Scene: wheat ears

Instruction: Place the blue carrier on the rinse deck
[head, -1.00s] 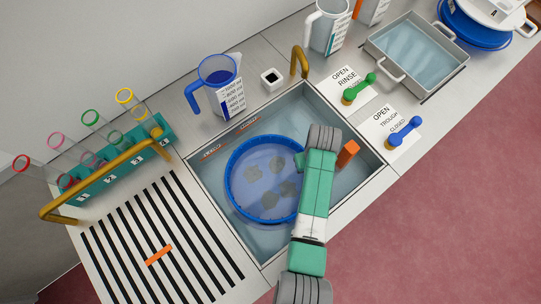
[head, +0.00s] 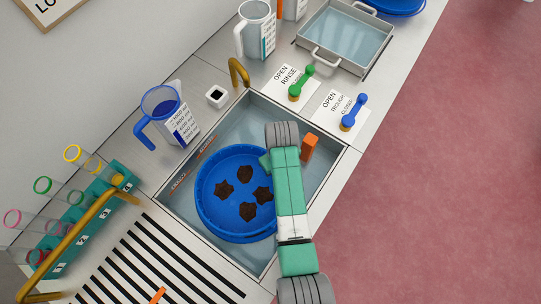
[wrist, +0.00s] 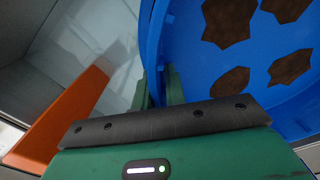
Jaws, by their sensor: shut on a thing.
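The blue carrier (head: 207,212) is a round blue tray with several dark brown patches on its floor. It is over the water-filled basin (head: 330,183), seemingly above the water. My gripper (head: 267,160) is at the carrier's right side, partly hidden by my arm. In the wrist view my gripper (wrist: 160,88) is shut on the carrier's rim (wrist: 152,45), one finger on each side of the wall. The black-striped deck (head: 175,262), with an orange mark (head: 158,295), lies left of the basin; I cannot read a label naming it the rinse deck.
An orange block (head: 310,147) stands at the basin's right end. A brass tap (head: 238,73) and blue jug (head: 162,112) stand behind the basin. A teal tube rack (head: 75,222) and brass rail (head: 85,222) border the striped deck. Green and blue levers (head: 353,112) are at right.

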